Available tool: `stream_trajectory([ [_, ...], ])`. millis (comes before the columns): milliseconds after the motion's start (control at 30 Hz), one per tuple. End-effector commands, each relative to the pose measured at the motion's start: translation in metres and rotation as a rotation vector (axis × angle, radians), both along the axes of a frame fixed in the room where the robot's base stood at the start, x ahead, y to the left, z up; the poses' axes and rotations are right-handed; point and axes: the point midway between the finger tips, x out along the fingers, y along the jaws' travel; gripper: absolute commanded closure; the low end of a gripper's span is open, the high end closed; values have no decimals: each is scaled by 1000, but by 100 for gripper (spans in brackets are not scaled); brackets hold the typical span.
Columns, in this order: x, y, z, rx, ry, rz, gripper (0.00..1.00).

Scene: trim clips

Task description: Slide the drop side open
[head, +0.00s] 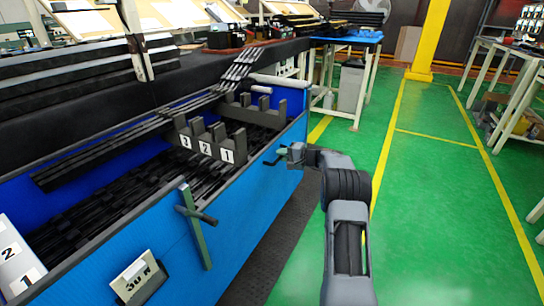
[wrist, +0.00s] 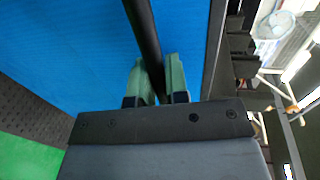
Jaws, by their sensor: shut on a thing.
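The drop side (head: 235,210) is the blue front panel of a long bin, standing upright along its front; it fills much of the wrist view (wrist: 70,50). My gripper (head: 279,155) is at the panel's right end, near its top edge. In the wrist view my gripper (wrist: 158,82) has its green fingers shut on a dark bar (wrist: 144,32), which runs across the blue panel. The bar's far end is out of view there. A grey-green upright (head: 193,228) with a dark round peg stands against the panel further left.
Black trim strips lie inside the bin, with a grey slotted rack (head: 212,145) numbered 1, 2, 3 above them. A "30" sign (head: 138,277) is on the panel's front. Green floor (head: 440,220) is open to the right; a blue-topped table (head: 350,38) stands behind.

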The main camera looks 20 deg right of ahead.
Motion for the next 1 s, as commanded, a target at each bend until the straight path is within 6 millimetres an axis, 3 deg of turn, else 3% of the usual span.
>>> stream_trajectory([
  [33,0,0,-20,-1,5,4,100],
  [133,-1,-2,-30,0,4,1,100],
  [567,-2,-5,-32,1,1,-4,100],
  [600,-2,-5,-32,1,1,-4,82],
  [800,-2,-5,-33,0,2,-3,62],
  [1000,-2,-4,-33,1,2,-1,61],
])
